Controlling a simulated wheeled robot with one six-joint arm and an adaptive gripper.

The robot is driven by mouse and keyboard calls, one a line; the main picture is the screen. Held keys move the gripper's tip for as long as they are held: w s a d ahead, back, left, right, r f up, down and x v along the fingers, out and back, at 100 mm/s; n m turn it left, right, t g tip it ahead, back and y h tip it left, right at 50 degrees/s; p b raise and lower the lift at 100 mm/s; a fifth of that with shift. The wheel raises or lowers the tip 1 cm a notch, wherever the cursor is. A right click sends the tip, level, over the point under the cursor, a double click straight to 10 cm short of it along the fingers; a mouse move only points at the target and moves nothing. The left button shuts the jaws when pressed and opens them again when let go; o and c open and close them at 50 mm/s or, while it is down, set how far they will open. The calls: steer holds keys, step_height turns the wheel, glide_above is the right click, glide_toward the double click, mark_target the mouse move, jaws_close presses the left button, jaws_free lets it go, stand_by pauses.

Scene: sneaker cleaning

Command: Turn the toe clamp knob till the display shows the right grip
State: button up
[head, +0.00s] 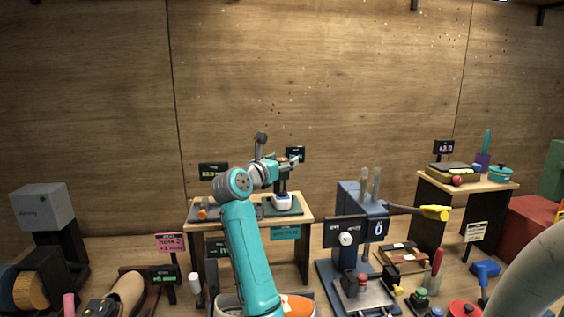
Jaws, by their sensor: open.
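My teal arm reaches up to a small wooden bench (240,219). My gripper (291,160) is at the top of a dark post there, small in the picture; its jaws are open. A small black display (296,153) is right behind it; I cannot read its figures. A white and orange piece (283,203) sits at the foot of the post on a dark green mat. The toe clamp knob cannot be made out; my gripper and wrist may cover it. I cannot tell whether the gripper touches anything.
A blue machine (360,213) with a yellow-ended lever (436,212) stands to the right. A second bench (463,187) is farther right. Shoes and tools crowd the foreground.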

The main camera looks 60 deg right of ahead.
steer(key=shift+c, duration=0.3)
steer(key=c, duration=1.1)
steer(key=shift+m+g+y, duration=0.3)
steer(key=shift+m+g, duration=1.3)
steer(key=shift+g, duration=0.9)
steer(key=o, duration=1.2)
steer(key=shift+c, duration=0.2)
steer(key=shift+a, duration=0.15)
steer(key=v, duration=1.1)
steer(key=shift+a, duration=0.4)
steer(key=shift+w, duration=0.1)
